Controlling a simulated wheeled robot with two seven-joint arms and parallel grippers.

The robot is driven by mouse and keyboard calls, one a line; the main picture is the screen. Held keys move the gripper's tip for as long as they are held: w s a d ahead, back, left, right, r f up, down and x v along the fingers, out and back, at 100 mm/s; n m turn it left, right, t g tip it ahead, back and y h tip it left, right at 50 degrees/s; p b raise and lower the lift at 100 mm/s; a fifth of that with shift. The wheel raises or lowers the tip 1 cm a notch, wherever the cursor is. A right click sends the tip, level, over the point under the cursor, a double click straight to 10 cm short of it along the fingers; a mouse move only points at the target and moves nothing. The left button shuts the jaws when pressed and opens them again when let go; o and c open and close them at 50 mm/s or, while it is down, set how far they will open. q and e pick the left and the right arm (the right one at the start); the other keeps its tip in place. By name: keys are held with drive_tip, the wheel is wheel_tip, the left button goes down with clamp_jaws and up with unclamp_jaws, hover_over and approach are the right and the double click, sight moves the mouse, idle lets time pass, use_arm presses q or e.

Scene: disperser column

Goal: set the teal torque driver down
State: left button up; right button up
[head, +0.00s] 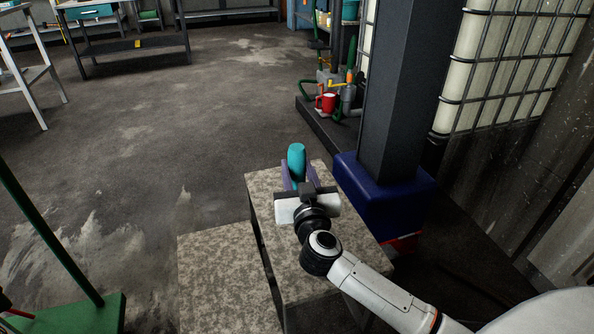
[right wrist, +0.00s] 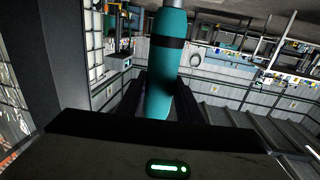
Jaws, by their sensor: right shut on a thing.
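The teal torque driver (head: 296,162) is held between the fingers of my right gripper (head: 299,182). In the head view the gripper and driver are over the far part of the speckled stone-like block (head: 270,180). Whether the driver touches the block's top cannot be told. In the right wrist view the driver (right wrist: 167,62) has a teal body with a dark band and a grey tip at the top edge. The dark fingers (right wrist: 163,98) of my right gripper stand on both sides of it. My left gripper is not in view.
A dark column (head: 405,90) with a blue padded base (head: 385,200) stands close to the right of the block. A lower speckled step (head: 222,275) adjoins the block at left. A red can (head: 327,103) and pipes stand behind. A green base with a pole (head: 75,315) is at lower left.

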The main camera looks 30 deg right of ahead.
drive_tip(key=o, duration=1.2)
drive_tip(key=shift+f, duration=0.1)
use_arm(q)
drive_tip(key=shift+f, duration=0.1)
